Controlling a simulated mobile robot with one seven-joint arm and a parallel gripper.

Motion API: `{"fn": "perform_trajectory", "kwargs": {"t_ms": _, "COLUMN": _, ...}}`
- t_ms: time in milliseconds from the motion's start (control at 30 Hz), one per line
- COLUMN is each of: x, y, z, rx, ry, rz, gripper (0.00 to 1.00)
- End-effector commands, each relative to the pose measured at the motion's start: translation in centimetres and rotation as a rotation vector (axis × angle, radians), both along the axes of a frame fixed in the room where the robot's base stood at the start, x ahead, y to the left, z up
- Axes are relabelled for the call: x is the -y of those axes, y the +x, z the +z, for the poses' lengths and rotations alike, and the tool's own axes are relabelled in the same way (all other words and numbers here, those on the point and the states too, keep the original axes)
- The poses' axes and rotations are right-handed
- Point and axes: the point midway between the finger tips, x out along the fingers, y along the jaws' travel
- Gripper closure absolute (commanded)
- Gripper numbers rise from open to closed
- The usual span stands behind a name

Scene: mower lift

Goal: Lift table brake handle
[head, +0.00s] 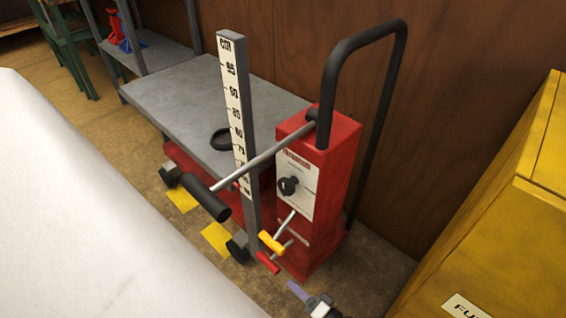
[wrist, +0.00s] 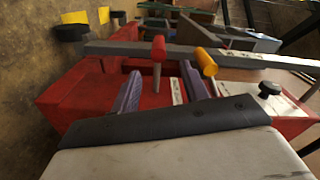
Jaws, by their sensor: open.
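The lift table has a grey top (head: 190,95) and a red column (head: 325,180) with a black push bar (head: 374,125). Two short T-shaped handles stick out low on the column: a yellow one (head: 271,242) and, below it, a red one (head: 267,262). I cannot tell from labels which is the brake handle. My gripper (wrist: 162,68) is open and empty, its purple fingers either side of the red handle (wrist: 158,48) in view. The yellow handle (wrist: 206,62) shows beyond the right finger. Contact cannot be told. In the head view, only part of my gripper (head: 297,291) shows, below the handles.
A long lever with a black grip (head: 206,198) crosses in front of the cm scale post (head: 236,110). A black knob (head: 288,186) is on the column. A yellow cabinet (head: 500,215) stands at right and a wooden wall behind. Yellow marks (head: 217,238) lie on the floor.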

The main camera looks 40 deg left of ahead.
Motion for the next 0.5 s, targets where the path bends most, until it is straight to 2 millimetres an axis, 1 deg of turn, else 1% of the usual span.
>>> {"fn": "perform_trajectory", "kwargs": {"t_ms": 33, "x": 0.9, "y": 0.0, "z": 0.0, "rx": 0.000, "ry": -0.002, "rz": -0.001, "gripper": 0.55}}
{"fn": "perform_trajectory", "kwargs": {"t_ms": 200, "x": 2.3, "y": -0.2, "z": 0.0, "rx": 0.000, "ry": 0.000, "rz": 0.000, "gripper": 0.55}}
{"fn": "perform_trajectory", "kwargs": {"t_ms": 500, "x": 2.6, "y": -0.2, "z": 0.0, "rx": 0.000, "ry": 0.001, "rz": 0.001, "gripper": 0.55}}
